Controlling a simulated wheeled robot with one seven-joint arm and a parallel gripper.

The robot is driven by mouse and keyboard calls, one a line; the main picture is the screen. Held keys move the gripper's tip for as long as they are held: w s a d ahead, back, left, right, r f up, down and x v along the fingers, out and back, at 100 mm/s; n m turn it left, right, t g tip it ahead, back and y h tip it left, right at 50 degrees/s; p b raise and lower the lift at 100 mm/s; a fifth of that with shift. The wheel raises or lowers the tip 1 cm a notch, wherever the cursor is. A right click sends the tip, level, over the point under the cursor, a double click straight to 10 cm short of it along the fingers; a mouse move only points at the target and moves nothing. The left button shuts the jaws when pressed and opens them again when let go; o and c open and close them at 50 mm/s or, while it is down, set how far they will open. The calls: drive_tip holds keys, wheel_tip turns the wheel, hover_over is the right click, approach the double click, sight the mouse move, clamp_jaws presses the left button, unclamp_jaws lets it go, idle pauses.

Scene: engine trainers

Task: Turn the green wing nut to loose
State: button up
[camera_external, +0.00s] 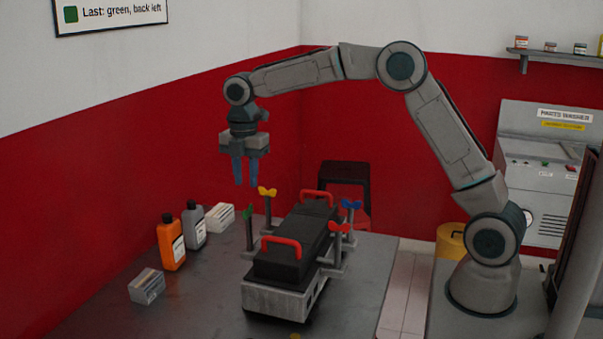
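The green wing nut (249,213) sits on top of an upright post at the left side of the black engine block (292,247). A yellow wing nut (267,192) tops a post behind it. A blue wing nut (351,205) and a red wing nut (339,227) top posts on the block's right side. My gripper (244,184) points down in the air above the green and yellow nuts. Its two fingers are slightly apart with nothing visible between them. Whether the green nut is tight or loose cannot be told.
An orange bottle (171,243), a grey bottle (193,225) and two small boxes (147,287) (219,217) stand left on the table (200,310). Red handles (281,246) rise from the block. A dark stool (344,184) stands behind. A wall sign (112,13) reads "Last: green, back left".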

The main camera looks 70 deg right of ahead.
wheel_tip(320, 180, up, 6)
drive_tip(key=shift+r, duration=0.25)
drive_tip(key=s+a+r+m+t+h, duration=0.15)
drive_tip(key=s+m, duration=0.25)
drive_tip(key=s, duration=0.4)
drive_tip(key=s+a+r+m+y, duration=0.1)
drive_tip(key=s+a+m, duration=0.1)
drive_tip(key=s+m, duration=0.35)
drive_tip(key=s+f+m+t, duration=0.1)
drive_tip(key=s+f+m, duration=0.3)
drive_tip(key=s, duration=0.6)
drive_tip(key=s+f+m+t, duration=0.1)
drive_tip(key=s+f+m, duration=0.25)
drive_tip(key=s, duration=0.75)
wheel_tip(320, 180, up, 8)
drive_tip(key=p, duration=0.6)
drive_tip(key=shift+a+r+m+t, duration=0.2)
drive_tip(key=shift+m+t, duration=0.1)
drive_tip(key=shift+t, duration=0.15)
